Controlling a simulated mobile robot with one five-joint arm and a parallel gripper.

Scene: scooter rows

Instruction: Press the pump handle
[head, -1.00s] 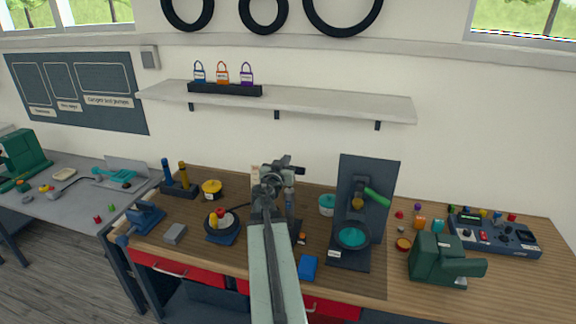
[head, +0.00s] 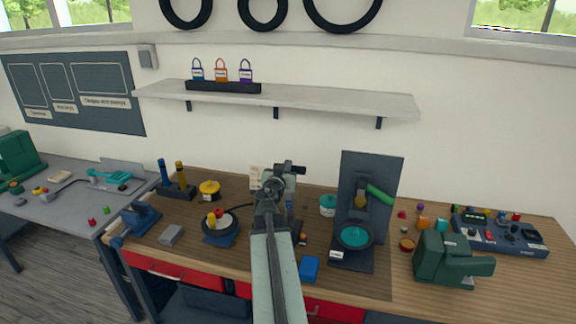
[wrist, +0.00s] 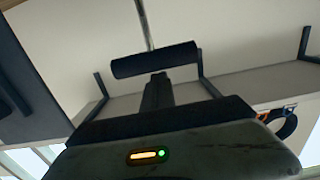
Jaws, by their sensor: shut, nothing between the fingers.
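In the wrist view, which is upside down, the pump handle (wrist: 155,60) is a dark horizontal bar on a thin rod. My gripper (wrist: 157,84) shows as dark shut fingers just beside the bar, overlapping its edge in the picture. I cannot tell whether they touch. In the head view my wrist and arm cover most of the pump.
A dark upright panel with a green-handled tool (head: 378,194) and a teal round dish (head: 355,237) stands close on the right. A shelf (head: 330,101) with padlocks hangs above.

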